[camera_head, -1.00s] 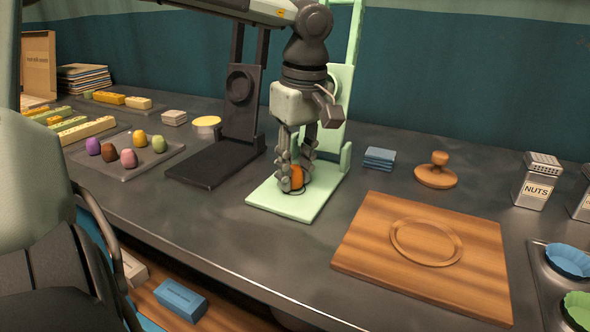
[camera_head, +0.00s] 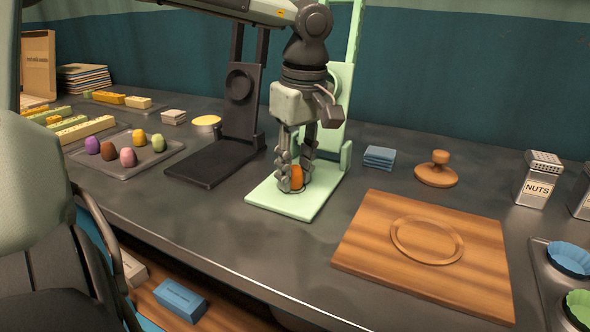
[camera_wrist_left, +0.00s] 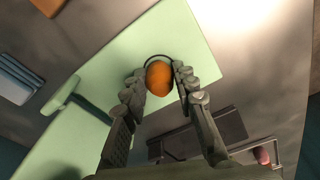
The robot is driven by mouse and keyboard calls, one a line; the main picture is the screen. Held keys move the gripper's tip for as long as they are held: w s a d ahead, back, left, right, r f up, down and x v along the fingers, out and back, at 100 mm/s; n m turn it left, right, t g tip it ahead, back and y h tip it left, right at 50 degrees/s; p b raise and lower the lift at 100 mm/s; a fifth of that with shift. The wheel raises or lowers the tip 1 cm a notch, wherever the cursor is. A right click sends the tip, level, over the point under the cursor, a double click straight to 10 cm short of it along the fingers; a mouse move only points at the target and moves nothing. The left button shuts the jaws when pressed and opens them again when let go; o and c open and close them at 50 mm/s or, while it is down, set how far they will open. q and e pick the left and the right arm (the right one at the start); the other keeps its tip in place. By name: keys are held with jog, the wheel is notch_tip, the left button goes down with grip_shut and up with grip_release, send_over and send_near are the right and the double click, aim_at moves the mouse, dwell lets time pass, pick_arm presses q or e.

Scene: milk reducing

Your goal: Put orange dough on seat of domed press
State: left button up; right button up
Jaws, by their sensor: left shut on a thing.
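The orange dough (camera_head: 297,176) is an egg-shaped lump between the fingers of my left gripper (camera_head: 296,182). The gripper is shut on it, fingers pointing down, low over the pale green press base (camera_head: 318,203). In the left wrist view the dough (camera_wrist_left: 159,78) sits between the fingertips, over a dark ring (camera_wrist_left: 150,60) marked on the green base. I cannot tell whether the dough touches the base. The green press has an upright back (camera_head: 340,85), partly hidden by my arm. My right gripper is not in view.
A black press (camera_head: 215,160) stands left of the green one. A tray (camera_head: 125,172) with several colored dough lumps is farther left. Blue pads (camera_head: 379,158), a wooden stamp (camera_head: 436,172) and a wooden board (camera_head: 370,250) lie to the right.

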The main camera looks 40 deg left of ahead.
pick_arm(q)
jog(key=shift+f, duration=0.15)
jog(key=o, duration=1.5)
jog(key=shift+r+p, duration=1.5)
jog(key=shift+r, duration=2.05)
jog(key=shift+f, duration=0.15)
